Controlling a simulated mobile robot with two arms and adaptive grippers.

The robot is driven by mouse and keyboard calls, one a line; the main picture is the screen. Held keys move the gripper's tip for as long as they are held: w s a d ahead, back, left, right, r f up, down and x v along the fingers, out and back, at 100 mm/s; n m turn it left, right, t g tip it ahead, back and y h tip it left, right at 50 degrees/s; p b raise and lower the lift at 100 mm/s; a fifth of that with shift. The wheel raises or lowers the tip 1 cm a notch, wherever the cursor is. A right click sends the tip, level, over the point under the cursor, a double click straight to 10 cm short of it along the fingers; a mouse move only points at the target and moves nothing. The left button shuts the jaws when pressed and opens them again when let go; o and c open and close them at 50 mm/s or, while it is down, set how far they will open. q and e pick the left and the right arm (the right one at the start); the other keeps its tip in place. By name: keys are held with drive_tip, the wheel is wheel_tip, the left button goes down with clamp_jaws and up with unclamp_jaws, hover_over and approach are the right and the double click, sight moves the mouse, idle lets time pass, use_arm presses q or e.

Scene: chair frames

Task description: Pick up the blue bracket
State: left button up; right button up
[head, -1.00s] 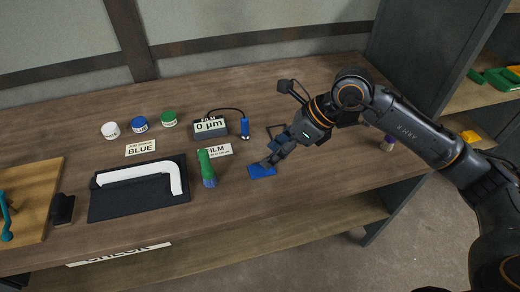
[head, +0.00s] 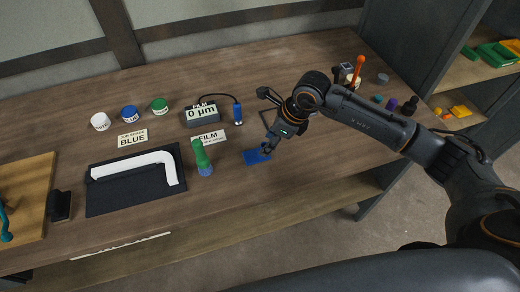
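The blue bracket (head: 254,157) shows as a flat blue piece on the wooden workbench, right of the green and blue bottle. My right gripper (head: 266,150) points down at its right end, with the fingertips at or just over the blue surface. The fingers are small and dark here, so I cannot tell whether they are closed on it. The gripper hides part of the bracket's right side. My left gripper is not in view.
The green and blue bottle (head: 202,158) stands left of the bracket. A film gauge (head: 202,117) with a cabled blue probe (head: 238,115) sits behind. A white bent tube (head: 135,164) lies on a dark mat (head: 110,202). Small items stand at the bench's right end.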

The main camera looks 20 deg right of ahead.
sight(256, 152)
drive_tip(key=x, duration=0.2)
drive_tip(key=shift+w+a+f+p, duration=0.1)
drive_tip(key=shift+a+f+p, duration=0.05)
drive_tip(key=shift+a+p, duration=0.15)
drive_tip(key=shift+w+f, duration=0.1)
drive_tip(key=shift+f, duration=0.3)
drive_tip(key=shift+c, duration=0.2)
clamp_jaws()
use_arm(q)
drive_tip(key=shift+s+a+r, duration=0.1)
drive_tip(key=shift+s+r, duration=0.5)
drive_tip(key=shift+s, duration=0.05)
